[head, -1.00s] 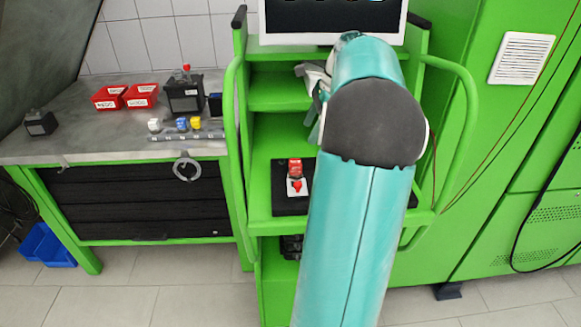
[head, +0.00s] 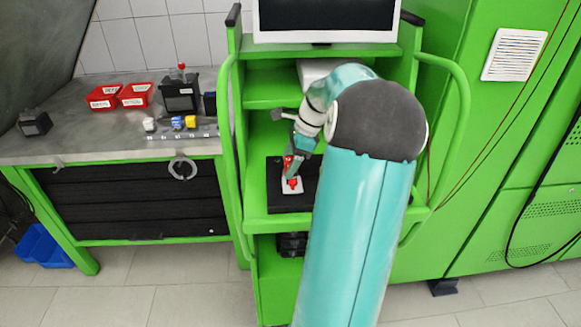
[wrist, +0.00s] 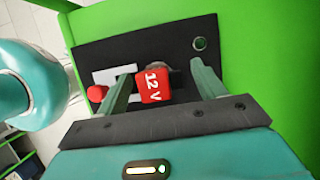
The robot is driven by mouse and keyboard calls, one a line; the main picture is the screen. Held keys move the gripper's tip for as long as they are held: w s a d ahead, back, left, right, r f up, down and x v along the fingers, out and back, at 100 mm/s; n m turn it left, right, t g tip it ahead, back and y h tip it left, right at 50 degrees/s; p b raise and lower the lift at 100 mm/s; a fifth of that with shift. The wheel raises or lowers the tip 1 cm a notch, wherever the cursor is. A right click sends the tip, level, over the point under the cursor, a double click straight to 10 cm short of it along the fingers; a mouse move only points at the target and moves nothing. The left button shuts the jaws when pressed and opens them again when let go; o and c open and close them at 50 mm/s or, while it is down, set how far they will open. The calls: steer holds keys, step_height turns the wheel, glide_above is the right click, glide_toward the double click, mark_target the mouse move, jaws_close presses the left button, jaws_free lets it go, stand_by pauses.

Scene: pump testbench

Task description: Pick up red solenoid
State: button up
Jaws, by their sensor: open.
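The red solenoid (wrist: 153,86), marked "12 V", sits on a black panel (wrist: 90,52) in the wrist view. In the head view the solenoid (head: 287,162) is partly hidden by my gripper. My gripper (wrist: 165,74) is open, with one finger on each side of the solenoid; I cannot tell whether either finger touches it. In the head view my gripper (head: 292,170) is over the panel on the green cart's shelf. A white plate with a red knob (head: 292,184) is just in front of the solenoid.
A green cart (head: 255,195) with side rails and a monitor (head: 325,18) surrounds the panel. A grey workbench (head: 90,140) at left holds red bins (head: 135,95), a black block (head: 180,95) and small coloured solenoids (head: 178,122). A round fitting (wrist: 199,43) is on the panel.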

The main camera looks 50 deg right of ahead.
mark_target(286, 158)
steer(key=c, duration=1.2)
steer(key=shift+r, duration=0.5)
step_height(286, 158, up, 2)
steer(key=shift+w+r, duration=0.1)
steer(key=s+a+r, duration=0.2)
steer(key=s+r, duration=0.1)
steer(key=s, duration=0.1)
steer(key=s+a+r, duration=0.3)
steer(key=s, duration=0.1)
steer(key=s+a+r, duration=0.2)
steer(key=s+r, duration=0.1)
steer(key=s, duration=0.1)
steer(key=shift+a+r, duration=0.3)
steer(key=shift+r, duration=0.1)
